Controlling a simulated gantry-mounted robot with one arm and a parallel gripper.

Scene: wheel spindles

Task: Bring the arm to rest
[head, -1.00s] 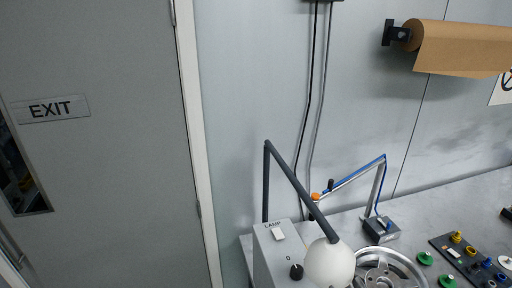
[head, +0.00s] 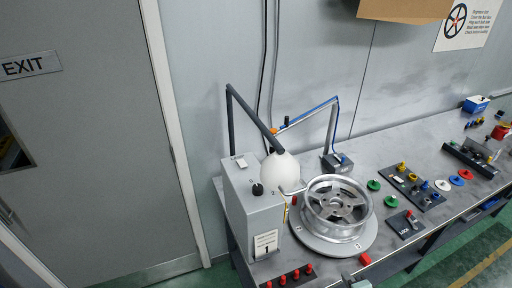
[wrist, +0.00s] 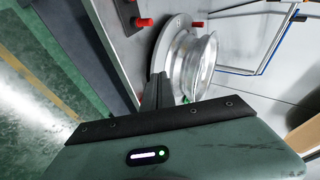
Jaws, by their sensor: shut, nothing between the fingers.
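My gripper (wrist: 158,88) shows in the wrist view as dark fingers held together beyond the green wrist housing, with nothing between them. The silver wheel (wrist: 203,62) lies beyond the fingertips in that view; I cannot tell the exact gap. My arm does not show in the head view. There the wheel (head: 350,228) lies flat on a round grey plate (head: 318,241) on the bench, beside the lamp box (head: 252,205).
A white globe lamp (head: 281,172) on a dark arm and a blue-silver jointed arm (head: 331,125) stand near the wheel. Red pegs (head: 296,275) line the bench front. Coloured knobs and a dark peg board (head: 413,186) lie to the right. Green floor is clear in front.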

